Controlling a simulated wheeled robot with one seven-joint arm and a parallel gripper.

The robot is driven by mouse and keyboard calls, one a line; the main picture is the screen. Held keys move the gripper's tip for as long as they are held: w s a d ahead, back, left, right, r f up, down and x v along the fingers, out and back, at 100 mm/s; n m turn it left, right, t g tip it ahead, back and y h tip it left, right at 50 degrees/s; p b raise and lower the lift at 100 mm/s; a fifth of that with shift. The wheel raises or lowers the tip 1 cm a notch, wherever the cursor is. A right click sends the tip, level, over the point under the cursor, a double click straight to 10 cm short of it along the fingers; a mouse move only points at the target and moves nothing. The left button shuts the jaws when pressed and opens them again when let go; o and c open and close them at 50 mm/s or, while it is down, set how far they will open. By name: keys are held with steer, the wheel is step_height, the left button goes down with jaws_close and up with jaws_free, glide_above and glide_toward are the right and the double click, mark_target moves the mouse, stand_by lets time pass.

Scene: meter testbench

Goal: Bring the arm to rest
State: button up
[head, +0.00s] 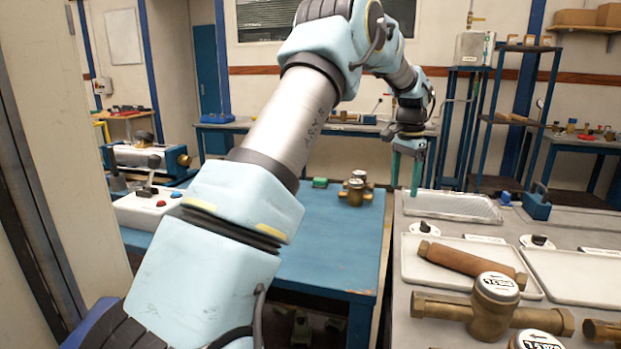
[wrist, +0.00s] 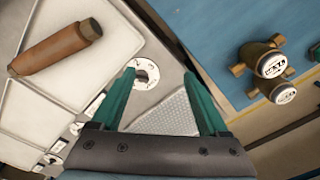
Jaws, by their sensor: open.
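My arm reaches up from the lower left of the head view and bends down at the right. My gripper (head: 405,172) hangs above the far left corner of the grey bench (head: 398,222), near the mesh tray (head: 452,207). In the wrist view my gripper (wrist: 168,92) has its two green fingers spread wide apart with nothing between them. Below the fingers lie a round white dial (wrist: 146,73) and the mesh tray (wrist: 165,118).
A blue table (head: 335,245) at left carries brass meters (head: 356,190) at its far edge. A brown cylinder (head: 470,262) lies on a white tray (head: 412,270). A large brass meter (head: 492,305) stands in front. A control box (head: 150,205) is at left.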

steer(key=s+a+n, duration=0.4)
steer(key=a, duration=1)
steer(key=s+a+f+n, duration=0.2)
steer(key=s+a+n, duration=0.2)
steer(key=s+a, duration=0.5)
steer(key=s+a+f+n+t, duration=0.1)
steer(key=s+a+f+n, duration=0.2)
steer(key=s+a, duration=0.7)
steer(key=shift+a+f+n, duration=0.2)
steer(key=shift+a+n, duration=0.3)
